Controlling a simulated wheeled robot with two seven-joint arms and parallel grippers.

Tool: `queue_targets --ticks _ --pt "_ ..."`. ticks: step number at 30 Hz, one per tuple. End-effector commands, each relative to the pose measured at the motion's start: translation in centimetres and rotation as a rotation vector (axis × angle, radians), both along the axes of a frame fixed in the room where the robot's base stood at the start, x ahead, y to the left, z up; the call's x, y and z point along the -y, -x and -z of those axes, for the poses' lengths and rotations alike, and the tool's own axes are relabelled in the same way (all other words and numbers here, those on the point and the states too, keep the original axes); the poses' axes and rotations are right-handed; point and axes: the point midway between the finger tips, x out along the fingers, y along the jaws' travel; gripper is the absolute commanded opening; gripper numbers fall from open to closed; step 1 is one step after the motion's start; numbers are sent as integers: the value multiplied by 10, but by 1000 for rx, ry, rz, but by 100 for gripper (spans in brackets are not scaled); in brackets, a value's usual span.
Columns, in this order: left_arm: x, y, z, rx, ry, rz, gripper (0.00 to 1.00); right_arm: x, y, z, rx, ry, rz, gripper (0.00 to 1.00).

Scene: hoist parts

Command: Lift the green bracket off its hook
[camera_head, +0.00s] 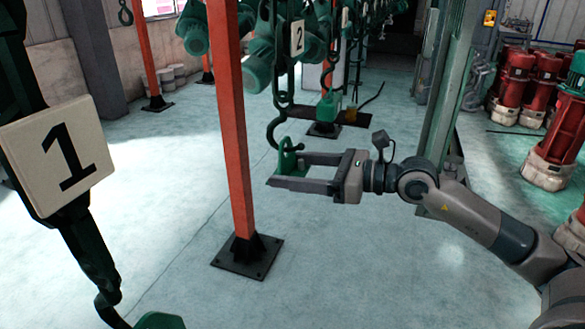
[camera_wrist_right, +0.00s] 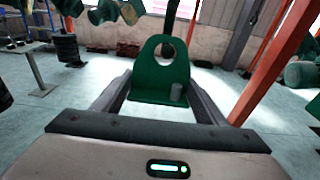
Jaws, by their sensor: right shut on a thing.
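The green bracket (camera_head: 288,160) is an upright plate with a round hole, at the lower end of the dark hook (camera_head: 274,128) under the number 2 hoist. In the right wrist view the bracket (camera_wrist_right: 160,82) stands upright between my fingers, with a small grey cylinder on its base. The hook (camera_wrist_right: 168,25) comes down from above behind the plate; whether it bears on the hole's edge I cannot tell. My right gripper (camera_head: 275,171) reaches in from the right and is shut on the bracket. My left gripper is not in view.
An orange post (camera_head: 232,130) on a black foot plate stands just left of the bracket. A dark green hoist with a number 1 sign (camera_head: 58,155) hangs close at the left. Red machines (camera_head: 555,140) stand at the right. The floor below is clear.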

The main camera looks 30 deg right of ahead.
Motion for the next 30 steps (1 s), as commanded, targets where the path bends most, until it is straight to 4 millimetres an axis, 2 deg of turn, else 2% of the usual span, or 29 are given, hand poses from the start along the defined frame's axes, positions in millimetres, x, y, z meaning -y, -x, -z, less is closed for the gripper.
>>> queue_targets --ticks 12,30 --pt "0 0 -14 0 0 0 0 8 8 -7 -51 50 1 24" --pt "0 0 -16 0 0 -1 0 10 10 -7 -67 62 0 24"
